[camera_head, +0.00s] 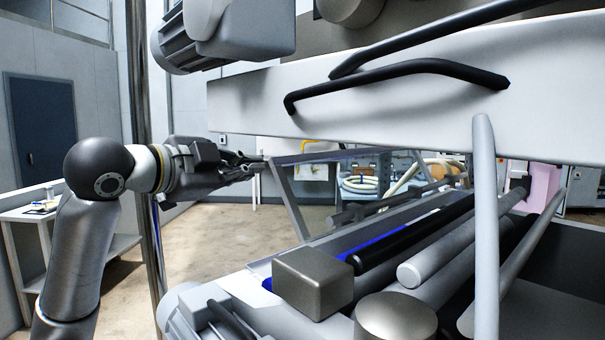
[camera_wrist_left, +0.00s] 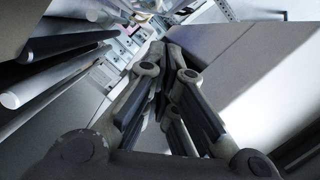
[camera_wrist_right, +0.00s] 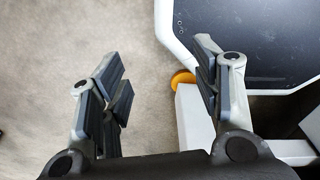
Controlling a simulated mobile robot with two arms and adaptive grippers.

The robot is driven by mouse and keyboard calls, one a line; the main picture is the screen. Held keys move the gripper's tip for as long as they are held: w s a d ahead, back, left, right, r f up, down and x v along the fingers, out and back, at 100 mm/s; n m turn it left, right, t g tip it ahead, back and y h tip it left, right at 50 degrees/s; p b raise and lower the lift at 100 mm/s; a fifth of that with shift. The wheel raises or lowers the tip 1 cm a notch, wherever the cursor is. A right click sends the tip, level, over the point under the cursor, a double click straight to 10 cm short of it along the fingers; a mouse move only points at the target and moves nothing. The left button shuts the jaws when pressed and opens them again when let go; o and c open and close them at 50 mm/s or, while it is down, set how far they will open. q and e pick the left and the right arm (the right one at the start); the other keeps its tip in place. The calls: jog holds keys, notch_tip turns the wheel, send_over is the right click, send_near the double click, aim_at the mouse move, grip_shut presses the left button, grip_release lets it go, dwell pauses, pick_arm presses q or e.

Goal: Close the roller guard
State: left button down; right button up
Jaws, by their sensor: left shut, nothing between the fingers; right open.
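A long white panel with black bar handles (camera_head: 400,72), which looks like the roller guard, is raised above the rollers (camera_head: 440,250) in the head view. A gap separates them, so the rollers are exposed. A framed clear pane (camera_head: 292,203) slants below the panel's left part. My left gripper (camera_head: 258,164) is shut and empty, just below the panel's left end and left of the pane; whether it touches anything is unclear. Its closed fingers also show in the left wrist view (camera_wrist_left: 166,50). My right gripper (camera_wrist_right: 160,75) is open and empty over bare floor; it is not seen in the head view.
A grey metal block (camera_head: 313,280) and a round metal cap (camera_head: 395,318) sit at the near end of the rollers. A pale upright bar (camera_head: 485,230) stands in front at right. A white side table (camera_head: 35,216) is at far left, with open floor between.

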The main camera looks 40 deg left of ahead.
pick_arm(q)
jog(key=w+p, duration=0.1)
jog(key=w, duration=0.3)
jog(key=p, duration=0.9)
send_over(295, 198)
jog(key=d, duration=0.2)
jog(key=f, duration=0.4)
jog(key=shift+a+f, duration=0.1)
jog(key=shift+a, duration=0.1)
jog(key=shift+a+f, duration=0.3)
jog(key=shift+a, duration=0.2)
pick_arm(e)
notch_tip(295, 198, up, 11)
jog(key=w, duration=0.1)
jog(key=shift+w+a+f, duration=0.15)
jog(key=shift+w, duration=0.15)
jog(key=shift+d, duration=0.2)
pick_arm(q)
jog(key=shift+a+f+n, duration=0.15)
jog(key=shift+a+n, duration=0.2)
jog(key=shift+n, duration=0.05)
